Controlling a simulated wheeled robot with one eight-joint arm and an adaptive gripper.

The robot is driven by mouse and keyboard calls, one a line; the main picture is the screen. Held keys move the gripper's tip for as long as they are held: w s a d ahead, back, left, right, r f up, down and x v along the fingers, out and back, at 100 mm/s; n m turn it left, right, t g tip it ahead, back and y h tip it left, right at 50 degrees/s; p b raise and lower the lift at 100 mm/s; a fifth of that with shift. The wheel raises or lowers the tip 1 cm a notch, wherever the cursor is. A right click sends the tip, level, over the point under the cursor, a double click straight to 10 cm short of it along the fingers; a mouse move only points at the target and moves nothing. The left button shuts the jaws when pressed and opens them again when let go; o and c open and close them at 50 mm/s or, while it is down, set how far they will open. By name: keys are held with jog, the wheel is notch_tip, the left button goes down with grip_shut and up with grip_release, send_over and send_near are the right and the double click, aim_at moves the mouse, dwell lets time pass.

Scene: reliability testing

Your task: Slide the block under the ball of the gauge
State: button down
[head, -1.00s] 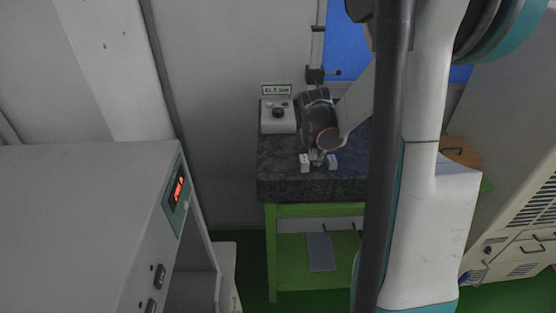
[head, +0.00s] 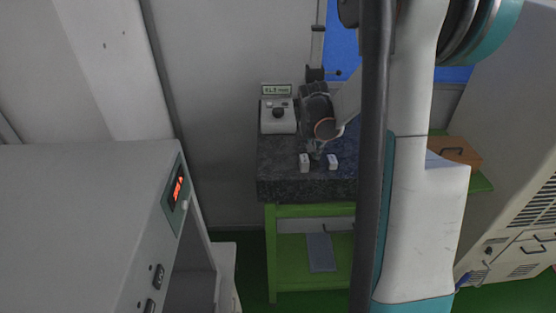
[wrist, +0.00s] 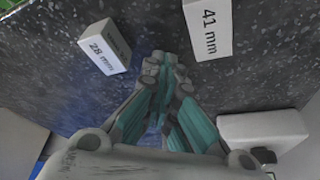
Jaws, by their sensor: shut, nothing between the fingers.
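Two small white blocks stand on the dark speckled stone slab (head: 275,186). The left one (head: 304,163) reads 41 mm in the wrist view (wrist: 208,27), and the right one (head: 333,162) reads 28 mm there (wrist: 105,46). My gripper (head: 317,151) is shut and empty just behind the blocks; in the wrist view its fingertips (wrist: 166,66) point between them, touching neither. The gauge's upright column (head: 318,45) and dark carriage (head: 315,75) rise behind my gripper. The gauge's ball is not visible, likely hidden by my gripper.
A white control box with a knob (head: 278,116) and a small display (head: 276,90) stands at the slab's back left; its digits are hard to read. A large grey cabinet (head: 90,220) with a red display fills the left foreground. My arm covers the slab's right side.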

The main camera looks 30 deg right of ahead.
jog(key=shift+w+d+b, duration=0.2)
jog(key=shift+w+d, duration=1.15)
jog(key=shift+w, duration=0.9)
jog(key=shift+w+d+b, duration=0.2)
jog(key=shift+w+d, duration=1.2)
jog(key=shift+w, duration=0.8)
jog(key=shift+w+d+b, duration=0.2)
jog(key=shift+w+d, duration=1.15)
jog(key=shift+w, duration=0.9)
jog(key=shift+r, duration=0.1)
jog(key=shift+s+a+r+p, duration=0.15)
jog(key=shift+s+r+p, duration=0.15)
jog(key=shift+r, duration=0.3)
jog(key=shift+s+a+r+p, duration=0.2)
jog(key=shift+s+r+p, duration=0.1)
jog(key=shift+r, duration=0.35)
jog(key=shift+s+a+r+p, duration=0.2)
jog(key=shift+r+p, duration=0.1)
jog(key=shift+r, duration=0.3)
